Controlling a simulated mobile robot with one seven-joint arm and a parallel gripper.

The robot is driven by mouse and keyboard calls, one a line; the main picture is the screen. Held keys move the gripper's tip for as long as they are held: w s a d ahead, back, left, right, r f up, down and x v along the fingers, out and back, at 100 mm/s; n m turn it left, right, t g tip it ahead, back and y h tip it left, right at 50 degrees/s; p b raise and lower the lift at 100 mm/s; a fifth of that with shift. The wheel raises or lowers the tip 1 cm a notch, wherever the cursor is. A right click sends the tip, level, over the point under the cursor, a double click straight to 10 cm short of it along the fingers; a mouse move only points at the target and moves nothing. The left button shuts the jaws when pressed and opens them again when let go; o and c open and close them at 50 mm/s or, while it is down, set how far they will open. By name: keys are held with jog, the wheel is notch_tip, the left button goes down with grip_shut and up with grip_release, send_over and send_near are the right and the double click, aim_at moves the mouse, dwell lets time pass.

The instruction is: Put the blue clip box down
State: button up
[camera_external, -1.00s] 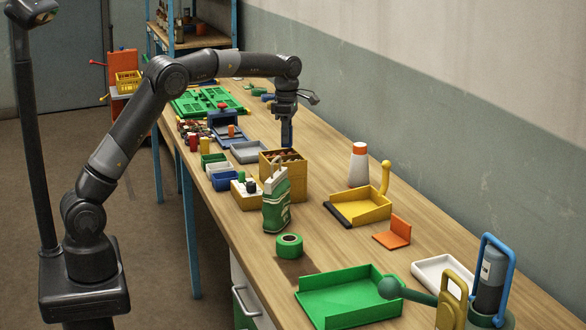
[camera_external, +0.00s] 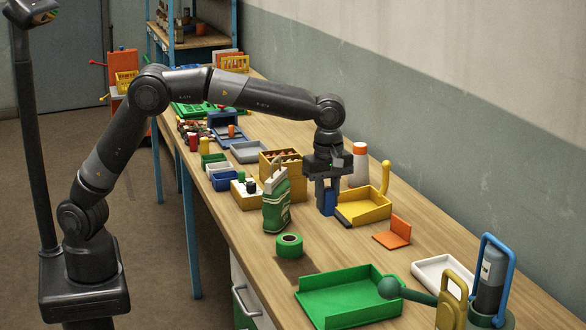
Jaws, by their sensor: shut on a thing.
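The blue clip box (camera_external: 329,202) is a small upright blue block. My gripper (camera_external: 327,190) is shut on it and points down. The box hangs low over the table, just left of the yellow dustpan-like tray (camera_external: 366,211) and right of the green and white sack (camera_external: 276,205). I cannot tell whether its bottom touches the wooden tabletop (camera_external: 330,245). The gripper's fingers hide part of the box.
A yellow box (camera_external: 270,169) stands behind the sack. A white bottle with an orange cap (camera_external: 359,165) stands behind my gripper. A green tape roll (camera_external: 289,246) and green tray (camera_external: 345,296) lie in front. Bare wood lies between the gripper and the green tray.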

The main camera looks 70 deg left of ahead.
jog(key=s+d+f, duration=0.2)
jog(key=d+f, duration=0.1)
jog(key=f, duration=0.2)
jog(key=shift+m, duration=0.4)
jog(key=w+a+f, duration=0.2)
jog(key=w, duration=0.1)
jog(key=w+a+f, duration=0.2)
jog(key=w, duration=0.1)
jog(key=w+a+f, duration=0.3)
jog(key=shift+a+f, duration=0.1)
jog(key=shift+f, duration=1.9)
jog(key=o, duration=1)
jog(key=shift+f, duration=0.1)
